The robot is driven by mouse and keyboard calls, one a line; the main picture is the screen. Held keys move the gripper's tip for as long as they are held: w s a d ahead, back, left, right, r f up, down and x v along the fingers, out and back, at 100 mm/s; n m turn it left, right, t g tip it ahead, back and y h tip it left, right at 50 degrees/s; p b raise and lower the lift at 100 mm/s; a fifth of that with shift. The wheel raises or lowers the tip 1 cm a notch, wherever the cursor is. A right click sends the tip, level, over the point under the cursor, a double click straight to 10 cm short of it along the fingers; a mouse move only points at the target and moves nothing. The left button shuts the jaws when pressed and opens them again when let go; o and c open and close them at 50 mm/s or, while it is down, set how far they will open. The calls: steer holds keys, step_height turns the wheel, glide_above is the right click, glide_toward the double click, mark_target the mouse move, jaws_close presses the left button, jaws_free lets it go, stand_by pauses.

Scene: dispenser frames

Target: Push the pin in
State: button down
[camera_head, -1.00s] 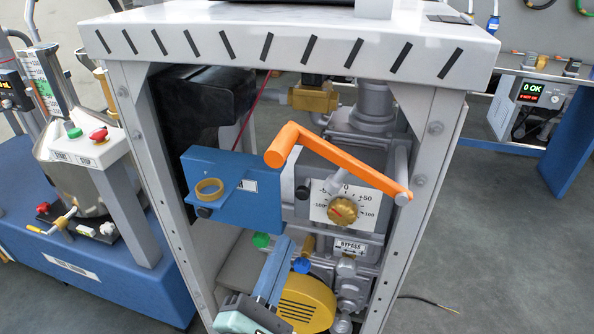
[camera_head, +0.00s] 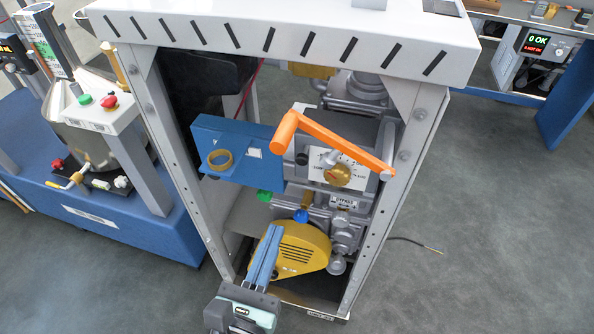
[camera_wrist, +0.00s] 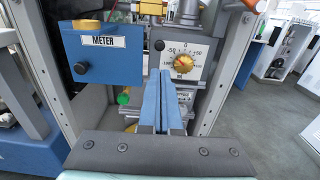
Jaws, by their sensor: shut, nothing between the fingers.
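Two small black round ends could be the pin; I cannot tell which. One (camera_head: 302,159) is left of the dial plate, and also shows in the wrist view (camera_wrist: 159,45). The other is on the blue METER box's front (camera_wrist: 80,68), below its brass ring in the head view. My gripper (camera_head: 273,230) has long blue fingers, shut together with nothing between them. In the head view they overlap the yellow housing.
An orange crank handle (camera_head: 325,140) crosses above the dial (camera_head: 340,175). The blue METER box (camera_head: 240,150) and yellow housing (camera_head: 300,250) sit inside a grey frame, whose posts (camera_head: 405,170) stand either side. A cable lies on open floor at right.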

mark_target(302, 161)
steer(key=x, duration=1.4)
steer(key=shift+p+x, duration=0.55)
steer(key=shift+x, duration=0.55)
steer(key=shift+r, duration=0.25)
steer(key=shift+d, duration=0.1)
